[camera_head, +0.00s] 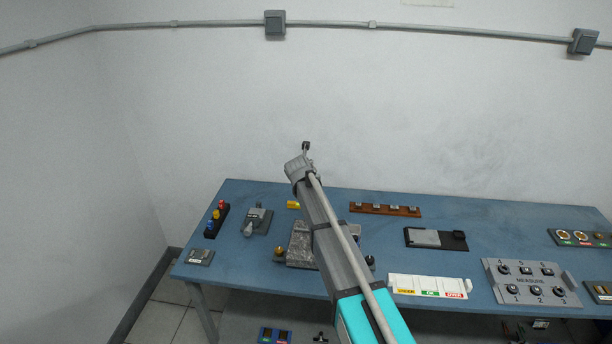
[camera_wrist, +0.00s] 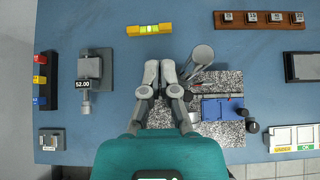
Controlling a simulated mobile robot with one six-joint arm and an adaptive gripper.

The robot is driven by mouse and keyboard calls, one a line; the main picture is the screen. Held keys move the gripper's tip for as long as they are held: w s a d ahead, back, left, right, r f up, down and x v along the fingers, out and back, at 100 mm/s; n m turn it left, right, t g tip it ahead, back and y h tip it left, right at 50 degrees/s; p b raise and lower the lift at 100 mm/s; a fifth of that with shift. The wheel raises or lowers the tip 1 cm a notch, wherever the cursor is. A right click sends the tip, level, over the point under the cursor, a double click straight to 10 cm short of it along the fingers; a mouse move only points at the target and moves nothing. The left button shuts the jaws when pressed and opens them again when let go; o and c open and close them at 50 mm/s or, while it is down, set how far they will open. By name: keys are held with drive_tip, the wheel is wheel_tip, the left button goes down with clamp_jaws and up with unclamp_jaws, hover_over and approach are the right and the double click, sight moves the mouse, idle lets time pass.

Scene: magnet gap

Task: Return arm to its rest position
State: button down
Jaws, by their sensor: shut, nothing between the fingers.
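My gripper (camera_wrist: 160,71) shows in the wrist view with its two grey fingers shut and nothing between them. It is above the blue table (camera_wrist: 120,120), over the left part of a speckled granite plate (camera_wrist: 227,78). A blue block (camera_wrist: 222,109) and a round grey post (camera_wrist: 202,54) are to its right on the plate. In the head view my arm reaches up over the table and covers part of the granite plate (camera_head: 299,240).
A yellow level (camera_wrist: 150,29), a brown rack (camera_head: 385,209), a grey device reading 52.00 (camera_wrist: 90,68) and a holder with coloured knobs (camera_head: 217,219) surround the plate. A labelled white tray (camera_head: 428,286) and a MEASURE panel (camera_head: 530,283) stand right. A white wall (camera_head: 450,110) is behind.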

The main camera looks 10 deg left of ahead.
drive_tip(key=s+d+f+m+g+h+b, duration=0.1)
drive_tip(key=s+d+f+m+g+b, duration=0.2)
drive_tip(key=s+d+m, duration=0.6)
drive_tip(key=s+d+f+m+g, duration=0.2)
drive_tip(key=s+d+f+m, duration=0.3)
drive_tip(key=s+d+m, duration=0.4)
drive_tip(key=s+d+f+m+g+b, duration=0.1)
drive_tip(key=s+d+m, duration=0.2)
drive_tip(key=s+m, duration=0.3)
drive_tip(key=s+d+f+m+g+y+b, duration=0.1)
drive_tip(key=s+d+f+m+g, duration=0.1)
drive_tip(key=s+m, duration=0.3)
drive_tip(key=s+d+f+m+g+b, duration=0.1)
drive_tip(key=s+d+m, duration=0.3)
drive_tip(key=s, duration=0.7)
drive_tip(key=f+m+g, duration=0.1)
drive_tip(key=m, duration=0.1)
drive_tip(key=shift+s+m, duration=0.15)
drive_tip(key=shift+m, duration=0.15)
